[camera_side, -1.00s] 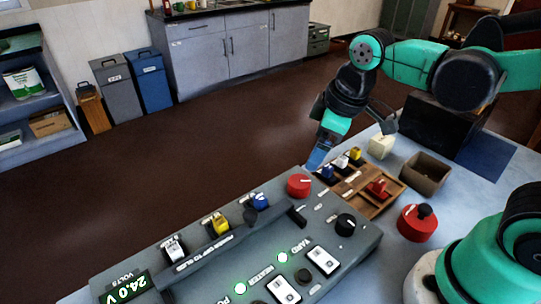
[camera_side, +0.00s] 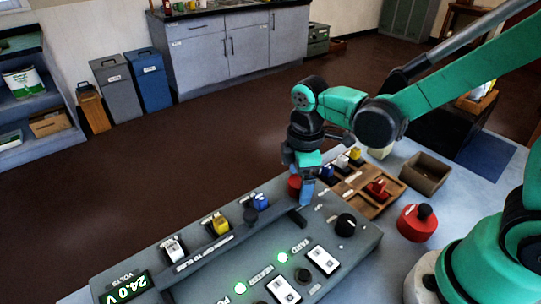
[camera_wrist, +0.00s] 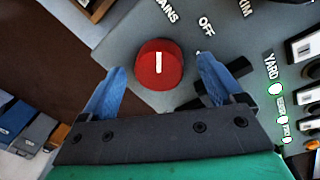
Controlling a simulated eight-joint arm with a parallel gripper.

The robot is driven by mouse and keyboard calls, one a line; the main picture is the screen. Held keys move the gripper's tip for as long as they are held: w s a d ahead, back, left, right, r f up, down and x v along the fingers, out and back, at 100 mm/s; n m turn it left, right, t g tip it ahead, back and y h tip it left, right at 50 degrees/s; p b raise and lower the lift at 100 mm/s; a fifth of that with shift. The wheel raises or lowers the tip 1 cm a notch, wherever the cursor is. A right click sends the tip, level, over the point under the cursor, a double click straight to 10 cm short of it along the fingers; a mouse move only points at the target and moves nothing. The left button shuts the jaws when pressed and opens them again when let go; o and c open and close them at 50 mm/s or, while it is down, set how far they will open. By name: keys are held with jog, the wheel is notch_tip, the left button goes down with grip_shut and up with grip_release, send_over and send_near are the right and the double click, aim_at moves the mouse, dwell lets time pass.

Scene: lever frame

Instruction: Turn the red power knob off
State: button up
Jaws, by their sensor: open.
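The red power knob (camera_wrist: 160,66) sits on the grey control panel (camera_wrist: 120,22), with a white pointer line on its face. In the wrist view it lies just ahead of and between the two blue fingers of my gripper (camera_wrist: 158,88), which is open. The word OFF is printed beside the knob, above and to its right in the wrist view. In the side view my gripper (camera_side: 305,190) is low over the far end of the panel, and its fingers partly hide the red knob (camera_side: 294,184). I cannot tell whether a finger touches the knob.
A black bar handle (camera_side: 297,217) stands close to the knob. A black knob (camera_side: 346,224), coloured levers and lit green lamps are on the panel.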

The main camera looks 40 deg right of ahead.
jog(key=c, duration=1.3)
jog(key=shift+m, duration=0.3)
jog(key=m, duration=0.4)
jog(key=shift+m, duration=2.5)
